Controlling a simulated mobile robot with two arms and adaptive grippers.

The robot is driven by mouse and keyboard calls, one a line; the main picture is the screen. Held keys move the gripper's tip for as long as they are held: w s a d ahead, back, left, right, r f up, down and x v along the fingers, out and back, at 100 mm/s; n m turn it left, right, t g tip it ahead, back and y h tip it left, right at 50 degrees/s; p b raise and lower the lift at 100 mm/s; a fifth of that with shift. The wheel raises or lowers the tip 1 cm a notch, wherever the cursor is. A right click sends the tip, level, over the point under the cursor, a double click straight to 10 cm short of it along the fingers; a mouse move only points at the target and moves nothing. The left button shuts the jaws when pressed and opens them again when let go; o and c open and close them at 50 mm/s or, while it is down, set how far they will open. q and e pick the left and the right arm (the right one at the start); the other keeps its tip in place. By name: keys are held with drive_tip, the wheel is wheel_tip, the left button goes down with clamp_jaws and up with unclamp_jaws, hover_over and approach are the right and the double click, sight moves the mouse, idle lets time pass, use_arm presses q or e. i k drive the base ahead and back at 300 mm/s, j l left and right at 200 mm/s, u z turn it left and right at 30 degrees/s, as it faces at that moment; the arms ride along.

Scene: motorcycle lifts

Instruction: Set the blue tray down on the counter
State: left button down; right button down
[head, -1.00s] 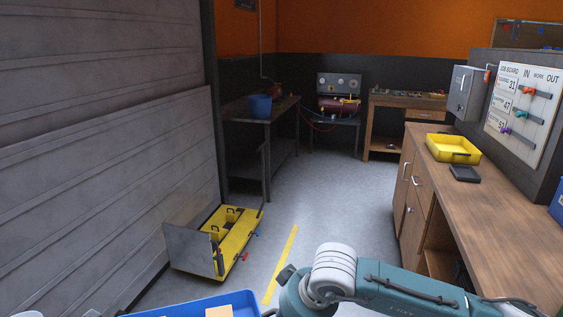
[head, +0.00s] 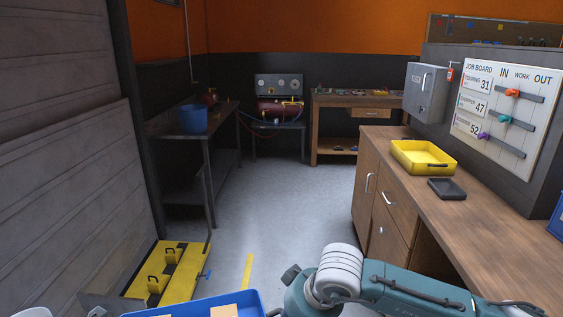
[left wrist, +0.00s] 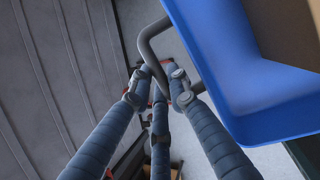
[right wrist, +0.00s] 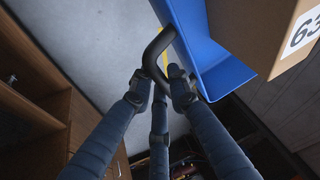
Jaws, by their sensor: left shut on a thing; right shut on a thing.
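The blue tray (head: 252,299) shows at the bottom of the head view, with cardboard boxes in it; the rest is cut off by the frame. In the left wrist view, my left gripper (left wrist: 157,85) is shut on a grey bar handle at the side of the tray (left wrist: 235,115). In the right wrist view, my right gripper (right wrist: 158,84) is shut on a dark handle beside the tray (right wrist: 222,75). Both grippers are hidden in the head view. The wooden counter (head: 485,232) runs along the right, apart from the tray.
A yellow tray (head: 424,157) and a small dark tray (head: 447,189) lie on the counter; its near part looks clear. A yellow lift (head: 170,270) stands on the floor at left. A blue bucket (head: 193,119) is on the back-left bench. Floor ahead is free.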

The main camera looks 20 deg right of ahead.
sight(527, 273)
drive_tip(key=i, duration=1.25)
drive_tip(key=i+z, duration=0.35)
drive_tip(key=i+j+z, duration=0.15)
drive_tip(key=z, duration=2.8)
drive_tip(key=i+j+z, duration=0.2)
drive_tip(key=i+z, duration=0.15)
drive_tip(key=i+j, duration=0.35)
drive_tip(key=i, duration=0.15)
drive_tip(key=i+j, duration=0.3)
drive_tip(key=i, duration=0.2)
